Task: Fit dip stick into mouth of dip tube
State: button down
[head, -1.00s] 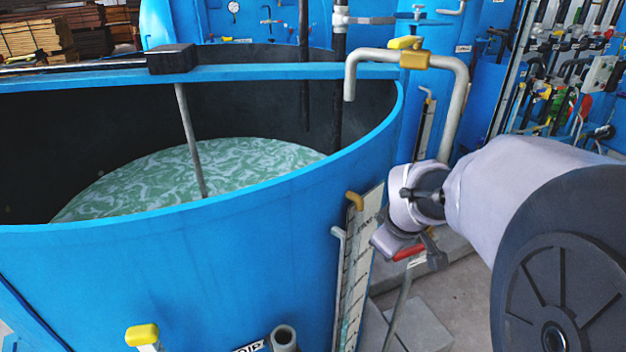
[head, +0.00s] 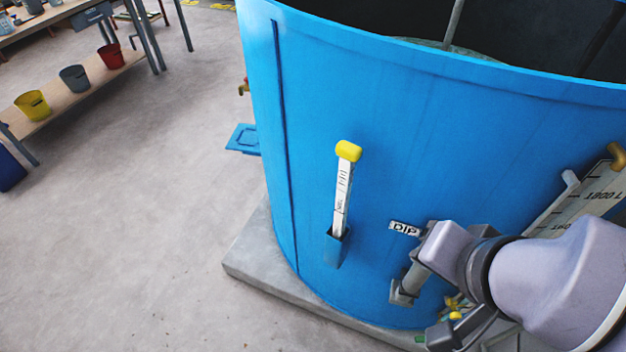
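The dip stick (head: 342,195) is a white graduated strip with a yellow grip on top. It stands nearly upright in a small blue holder (head: 338,246) on the tank's outer wall.
The blue tank (head: 310,120) stands on a concrete plinth (head: 262,262). A level gauge board (head: 588,198) is at the right, beside my arm. A shelf bench (head: 95,80) with several buckets stands at the left. The floor between is clear.

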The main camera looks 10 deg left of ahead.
aim_at(404, 292)
jog(key=k+u, duration=0.1)
jog(key=u, duration=0.55)
jog(key=l+z, duration=0.35)
jog(key=z, duration=0.15)
jog(key=i+j, duration=0.1)
jog(key=j, duration=0.4)
jog(key=i+j, duration=0.1)
jog(key=j, duration=0.4)
jog(key=i+j, duration=0.15)
jog(key=j, duration=0.4)
